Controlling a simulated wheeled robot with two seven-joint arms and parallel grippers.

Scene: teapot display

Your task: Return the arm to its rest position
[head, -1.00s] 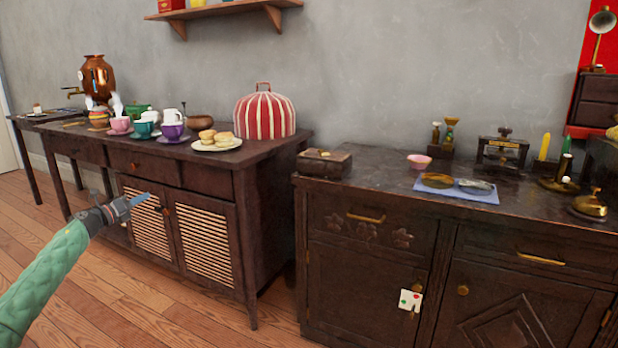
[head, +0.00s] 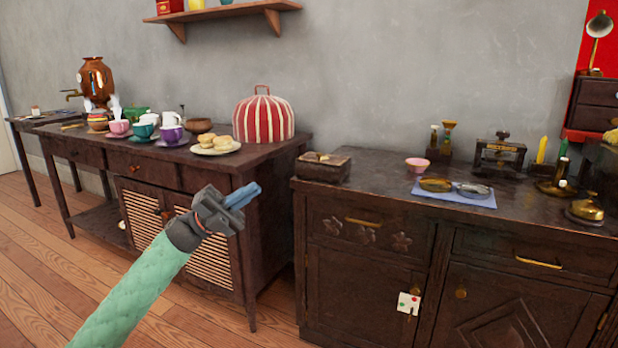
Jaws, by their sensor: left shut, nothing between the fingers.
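My left arm, in a green padded sleeve, comes up from the bottom left of the head view. My left gripper (head: 243,196) is dark grey with blue fingertips. It is shut and empty. It shows in front of the left sideboard's (head: 218,170) right end, below the tabletop edge in the picture, and points up and to the right. No object hangs from it. My right gripper is not in view.
The left sideboard carries cups, a plate of buns (head: 215,145) and a striped tea cosy (head: 264,117). The right cabinet (head: 380,190) holds a wooden box (head: 323,168), a pink bowl (head: 417,164) and a blue cloth (head: 455,195). The wooden floor (head: 55,280) at left is clear.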

